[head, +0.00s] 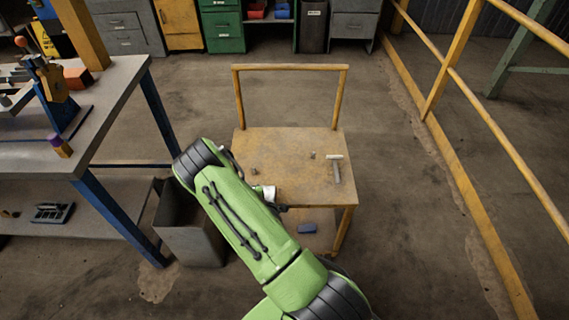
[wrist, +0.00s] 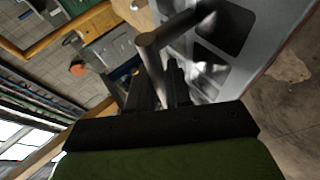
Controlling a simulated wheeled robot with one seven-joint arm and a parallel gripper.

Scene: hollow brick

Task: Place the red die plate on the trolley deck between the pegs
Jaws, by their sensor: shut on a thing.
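The trolley deck (head: 290,185) is a worn yellow-brown top with a raised handle frame behind it. Two short grey pegs, one at left (head: 254,170) and one further back (head: 312,155), stand apart on it. My gripper (wrist: 158,88) is shut on a dark round bar (wrist: 152,58) in the wrist view. Beyond the bar is a grey metal plate with dark openings (wrist: 205,62) and a thin reddish edge; I cannot tell for sure that it is the red die plate. In the head view my green arm hides the gripper and most of what it holds, over the deck's left side.
A hammer-like tool (head: 336,170) lies on the deck's right part. A blue item (head: 307,228) is on the lower shelf. A workbench (head: 105,100) and a grey bin (head: 190,232) stand at left. A yellow railing (head: 480,110) runs along the right, with clear floor before it.

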